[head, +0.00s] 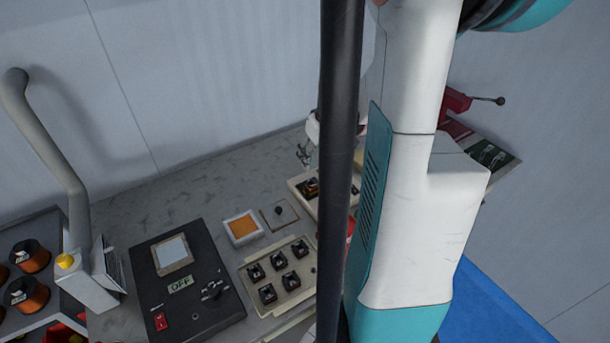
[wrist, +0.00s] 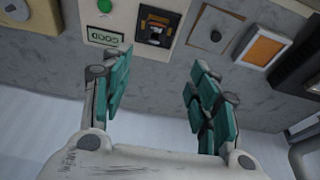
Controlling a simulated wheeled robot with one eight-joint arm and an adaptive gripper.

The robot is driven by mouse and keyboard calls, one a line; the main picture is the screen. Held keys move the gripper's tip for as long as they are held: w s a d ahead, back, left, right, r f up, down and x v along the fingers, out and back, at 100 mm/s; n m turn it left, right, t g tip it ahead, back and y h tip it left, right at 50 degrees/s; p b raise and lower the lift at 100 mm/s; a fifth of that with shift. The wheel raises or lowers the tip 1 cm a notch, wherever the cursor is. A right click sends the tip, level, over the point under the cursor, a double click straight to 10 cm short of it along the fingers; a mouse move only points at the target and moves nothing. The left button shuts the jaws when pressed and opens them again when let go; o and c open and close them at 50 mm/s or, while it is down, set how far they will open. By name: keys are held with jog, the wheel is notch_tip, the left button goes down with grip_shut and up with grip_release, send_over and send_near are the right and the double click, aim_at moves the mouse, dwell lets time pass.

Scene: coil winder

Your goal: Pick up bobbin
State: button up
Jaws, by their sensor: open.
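Several small black bobbin-like pieces sit in a cream tray (head: 298,302) in the head view. Another dark piece with orange on it (wrist: 156,27) sits in a cream panel (wrist: 128,14) in the wrist view. I cannot tell for certain which piece is the bobbin. My gripper (wrist: 160,68) is open, with teal finger pads apart and nothing between them. The dark piece lies beyond the fingertips, about midway between them in the picture.
A black control box (head: 190,311) marked OFF stands left of the tray. An orange pad in a white frame (head: 242,227) lies behind the tray. Copper wire spools (head: 30,297) stand at far left, near a grey curved post (head: 45,145). A wall is behind.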

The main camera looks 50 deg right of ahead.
jog(key=b, duration=0.3)
send_over(312, 180)
jog(key=s+a, duration=0.2)
jog(key=s, duration=0.1)
jog(key=x, duration=0.2)
jog(key=s+x, duration=0.1)
jog(key=x, duration=0.5)
jog(key=shift+s+a+f, duration=0.15)
jog(key=shift+s+f, duration=0.05)
jog(key=shift+s, duration=0.15)
jog(key=shift+b+x, duration=1.15)
jog(key=shift+x, duration=1.85)
jog(key=shift+w+r, duration=0.1)
jog(key=shift+r, duration=0.05)
jog(key=c, duration=1.2)
notch_tip(312, 180, up, 20)
jog(key=p, duration=0.6)
jog(key=shift+p, duration=0.3)
